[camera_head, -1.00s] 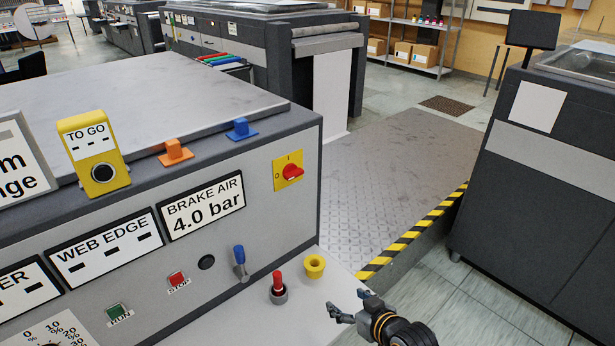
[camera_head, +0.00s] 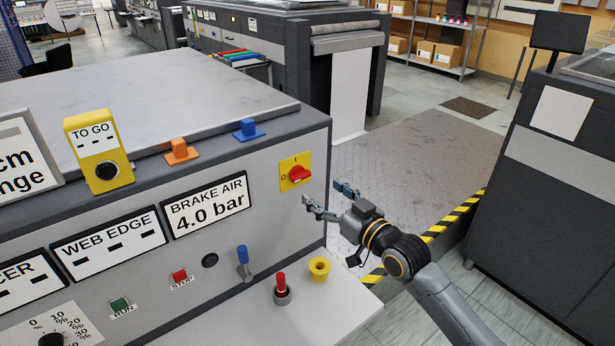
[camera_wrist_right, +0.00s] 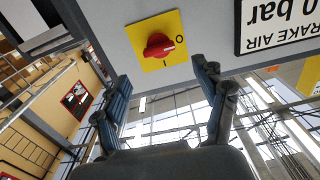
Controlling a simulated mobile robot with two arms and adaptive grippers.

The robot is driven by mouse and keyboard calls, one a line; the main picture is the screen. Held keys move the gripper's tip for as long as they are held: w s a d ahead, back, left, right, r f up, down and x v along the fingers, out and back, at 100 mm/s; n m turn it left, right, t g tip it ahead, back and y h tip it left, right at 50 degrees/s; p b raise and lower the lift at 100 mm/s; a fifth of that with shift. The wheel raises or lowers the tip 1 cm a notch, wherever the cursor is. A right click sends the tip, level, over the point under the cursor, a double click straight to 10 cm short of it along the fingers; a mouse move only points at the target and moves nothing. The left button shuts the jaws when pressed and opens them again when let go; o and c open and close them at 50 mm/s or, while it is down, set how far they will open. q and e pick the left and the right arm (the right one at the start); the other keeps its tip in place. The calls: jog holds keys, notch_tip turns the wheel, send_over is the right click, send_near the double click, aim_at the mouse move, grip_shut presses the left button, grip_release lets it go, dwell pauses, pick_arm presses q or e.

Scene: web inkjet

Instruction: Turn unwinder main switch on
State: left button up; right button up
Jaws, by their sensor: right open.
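The main switch is a red rotary knob (camera_head: 299,173) on a yellow square plate (camera_head: 288,180), at the right end of the grey unwinder front (camera_head: 250,195). The knob (camera_wrist_right: 158,46) also shows upside down in the right wrist view, with its pale mark towards the O and away from the I. My right gripper (camera_head: 327,199) is open and empty, just below and right of the switch in the head view. In the right wrist view its fingers (camera_wrist_right: 165,95) are spread wide, with the knob beyond and between them, apart from both. My left gripper is not in view.
Below the switch are a blue lever (camera_head: 243,262), a red plunger (camera_head: 281,288) and a yellow cup (camera_head: 319,268) on a light ledge. A red stop button (camera_head: 179,275) and green run button (camera_head: 120,305) sit left. A dark cabinet (camera_head: 560,200) stands at right.

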aim_at(303, 177)
jog(key=x, duration=0.7)
jog(key=shift+p, duration=0.35)
jog(key=shift+s, duration=0.1)
jog(key=shift+c, duration=0.2)
jog(key=c, duration=1.1)
